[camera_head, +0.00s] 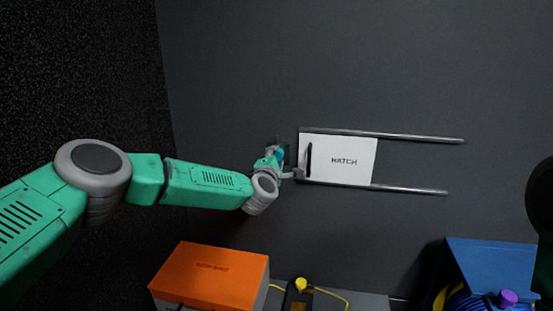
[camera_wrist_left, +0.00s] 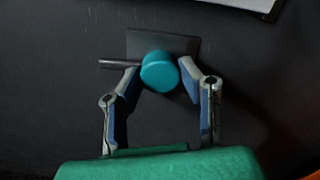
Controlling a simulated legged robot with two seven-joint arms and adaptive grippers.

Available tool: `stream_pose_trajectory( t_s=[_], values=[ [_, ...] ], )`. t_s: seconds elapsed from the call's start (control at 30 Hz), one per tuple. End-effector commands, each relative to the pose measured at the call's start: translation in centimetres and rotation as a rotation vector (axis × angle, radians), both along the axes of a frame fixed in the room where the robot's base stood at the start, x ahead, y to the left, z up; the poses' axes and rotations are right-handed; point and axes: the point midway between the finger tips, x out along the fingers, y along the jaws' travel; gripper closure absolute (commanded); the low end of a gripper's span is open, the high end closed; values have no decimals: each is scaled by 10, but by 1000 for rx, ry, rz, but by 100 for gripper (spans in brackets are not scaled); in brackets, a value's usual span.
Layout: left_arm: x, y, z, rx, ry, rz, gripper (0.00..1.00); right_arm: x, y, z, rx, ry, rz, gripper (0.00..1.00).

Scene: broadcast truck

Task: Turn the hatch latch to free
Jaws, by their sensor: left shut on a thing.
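The hatch latch has a round teal hub (camera_wrist_left: 160,72) with a dark bar (camera_wrist_left: 118,64) pointing left, set on a dark plate (camera_wrist_left: 185,43) on the wall. My left gripper (camera_wrist_left: 162,75) is shut on the teal hub, one finger on each side of it. In the head view the left gripper (camera_head: 281,164) is at the wall just left of the white hatch panel, and it partly hides the latch (camera_head: 279,152). The white hatch panel (camera_head: 345,172) is lettered HATCH and has a black upright handle (camera_head: 309,158) near its left edge. My right gripper is out of view.
Two metal rails (camera_head: 420,139) run along the hatch's top and bottom and extend right over bare wall. Below are an orange-topped box (camera_head: 212,275), a dark device with a yellow knob (camera_head: 300,285) and a blue bin (camera_head: 490,262). A dark speckled wall is at left.

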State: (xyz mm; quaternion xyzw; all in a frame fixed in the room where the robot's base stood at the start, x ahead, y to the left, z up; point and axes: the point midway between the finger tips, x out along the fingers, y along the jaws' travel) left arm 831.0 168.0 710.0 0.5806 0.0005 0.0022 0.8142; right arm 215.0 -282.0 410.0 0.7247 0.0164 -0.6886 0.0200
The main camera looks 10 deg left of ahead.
Motion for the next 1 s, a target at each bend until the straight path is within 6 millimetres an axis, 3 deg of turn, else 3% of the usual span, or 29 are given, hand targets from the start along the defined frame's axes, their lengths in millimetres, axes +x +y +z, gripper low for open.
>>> stream_pose_trajectory(
  t_s=[0.43, 0.47, 0.5, 1.0],
  values=[
    [0, 2, -4, -10, 7, 2, 96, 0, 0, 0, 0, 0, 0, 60],
    [0, 1, -4, -10, 7, 2, 60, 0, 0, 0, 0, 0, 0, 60],
    [0, 1, -4, -10, 6, 2, 47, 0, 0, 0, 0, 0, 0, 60],
    [-11, 0, -1, -9, 2, -2, 47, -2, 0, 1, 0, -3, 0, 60]
  ],
)
